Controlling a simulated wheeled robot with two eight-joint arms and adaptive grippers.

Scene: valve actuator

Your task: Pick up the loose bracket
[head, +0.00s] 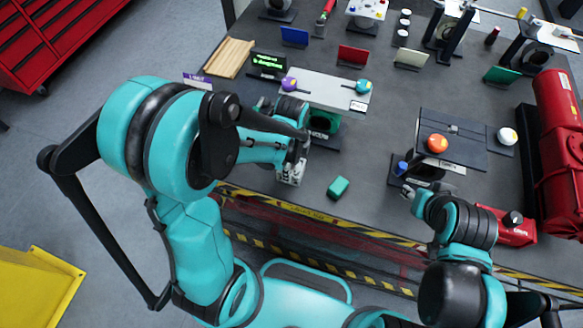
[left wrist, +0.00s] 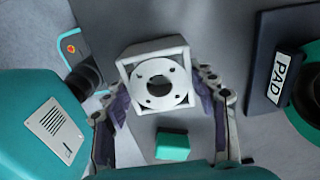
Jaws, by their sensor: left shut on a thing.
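The loose bracket (left wrist: 160,86) is a light grey square frame with a round flange and a dark centre hole. In the left wrist view it sits between the two fingers of my left gripper (left wrist: 162,96), which is shut on it. In the head view my left gripper (head: 291,166) is near the table's front edge, and the pale bracket (head: 291,176) shows only in part at its fingers. Whether the bracket touches the table is hard to tell. My right gripper (head: 410,194) is by the front edge at right; its finger opening is unclear.
A teal block (head: 338,187) lies on the table right of my left gripper. A dark pad with a green part (head: 324,123) is just behind. A dark platform (head: 470,150) with an orange knob and a red machine (head: 558,130) stand at right.

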